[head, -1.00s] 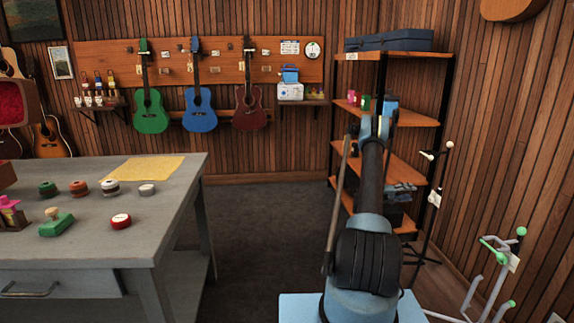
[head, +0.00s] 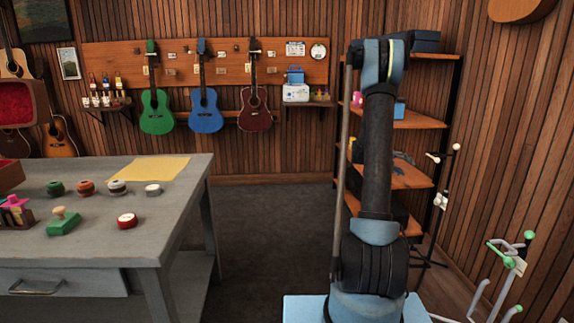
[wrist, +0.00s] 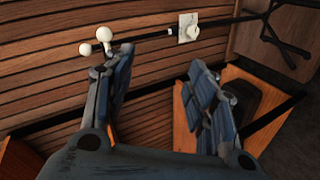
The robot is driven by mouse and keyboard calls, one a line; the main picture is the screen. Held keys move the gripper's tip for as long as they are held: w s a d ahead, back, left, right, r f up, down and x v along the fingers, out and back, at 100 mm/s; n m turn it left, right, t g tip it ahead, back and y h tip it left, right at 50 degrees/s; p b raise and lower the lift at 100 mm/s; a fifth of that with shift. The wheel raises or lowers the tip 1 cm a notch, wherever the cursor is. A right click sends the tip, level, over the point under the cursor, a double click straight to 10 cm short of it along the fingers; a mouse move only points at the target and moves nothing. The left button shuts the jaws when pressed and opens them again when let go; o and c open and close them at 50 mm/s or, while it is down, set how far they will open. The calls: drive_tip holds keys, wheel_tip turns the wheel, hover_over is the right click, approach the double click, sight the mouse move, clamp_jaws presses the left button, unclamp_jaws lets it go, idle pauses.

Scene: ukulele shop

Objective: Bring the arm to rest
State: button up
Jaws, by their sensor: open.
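My arm (head: 378,150) stands nearly upright at right of centre in the head view, with its upper joint high in front of the corner shelf. My gripper (wrist: 160,78) shows in the wrist view with its two blue-grey fingers spread apart and nothing between them. The gripper does not show clearly in the head view; it seems hidden behind the arm.
The wooden corner shelf (head: 418,119) is behind my arm. A stand with green-tipped arms (head: 505,262) is close at right. The grey workbench (head: 110,237) with small round items is at left. Dark floor (head: 265,235) lies clear between. Guitars hang on the back wall.

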drive_tip(key=s+a+r+y, duration=0.3)
drive_tip(key=s+a+r, duration=0.1)
drive_tip(key=s+a, duration=0.6)
drive_tip(key=s+a+r+y, duration=0.3)
drive_tip(key=s+a, duration=0.5)
drive_tip(key=s, duration=0.4)
drive_tip(key=s+a+f+y, duration=0.2)
drive_tip(key=s+a, duration=0.3)
drive_tip(key=s, duration=0.3)
drive_tip(key=s+a+f+n+y, duration=0.1)
drive_tip(key=s+a+f, duration=0.3)
drive_tip(key=s, duration=0.5)
drive_tip(key=s+a+f+n+y, duration=0.1)
drive_tip(key=s+a+f+y, duration=0.2)
drive_tip(key=s+a, duration=0.5)
drive_tip(key=shift+s+a+f+y, duration=0.2)
drive_tip(key=shift+s+f+y, duration=0.15)
drive_tip(key=shift+s, duration=0.4)
